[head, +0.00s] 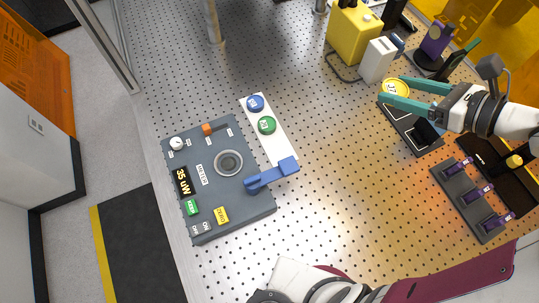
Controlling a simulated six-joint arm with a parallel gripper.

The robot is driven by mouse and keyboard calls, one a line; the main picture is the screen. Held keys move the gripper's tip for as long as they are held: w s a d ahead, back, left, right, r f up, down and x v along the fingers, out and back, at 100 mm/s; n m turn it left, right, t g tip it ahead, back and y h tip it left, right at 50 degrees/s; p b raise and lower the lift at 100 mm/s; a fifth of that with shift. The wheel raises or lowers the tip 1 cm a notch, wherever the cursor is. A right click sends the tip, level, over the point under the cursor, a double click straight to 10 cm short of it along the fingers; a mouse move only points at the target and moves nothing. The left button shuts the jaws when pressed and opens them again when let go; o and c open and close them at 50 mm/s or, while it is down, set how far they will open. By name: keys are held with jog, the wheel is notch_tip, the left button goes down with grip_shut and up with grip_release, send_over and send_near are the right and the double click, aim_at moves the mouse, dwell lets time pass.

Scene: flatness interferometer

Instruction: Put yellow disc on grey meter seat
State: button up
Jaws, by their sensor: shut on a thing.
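A yellow disc (394,86) with dark markings is between the fingertips of my gripper (392,91), at the right in the head view. My gripper has teal fingers and is shut on the disc, over the back end of a dark tray (394,115). I cannot tell how high the disc is held. The grey meter seat (228,163) is a round ringed recess on a blue-grey meter panel (245,206), left of centre. No disc lies on it. My gripper is well to the right of the seat and farther back.
A blue lever (272,175) lies over the panel's right edge, beside the seat. A white strip (282,146) holds a blue disc (255,103) and a green disc (266,125). A yellow box (352,35) and white block (377,60) stand behind my gripper.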

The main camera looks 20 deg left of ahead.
jog(key=s+a+f+n+g, duration=0.4)
jog(key=a+f, duration=0.1)
jog(key=a, duration=0.4)
jog(key=s+a+f+n+g, duration=0.5)
jog(key=a+f, duration=0.1)
jog(key=a, duration=0.4)
jog(key=s+a+f+n+g+h, duration=0.1)
jog(key=s+a+f+n+g, duration=0.3)
jog(key=a, duration=0.6)
jog(key=shift+s+a+f+g, duration=0.15)
jog(key=shift+s+f+g, duration=0.15)
jog(key=shift+s+f, duration=0.5)
jog(key=f, duration=0.4)
jog(key=shift+w+a+f, duration=0.1)
jog(key=shift+a+f, duration=0.1)
jog(key=shift+f, duration=0.05)
jog(key=shift+f, duration=0.1)
jog(key=o, duration=1.4)
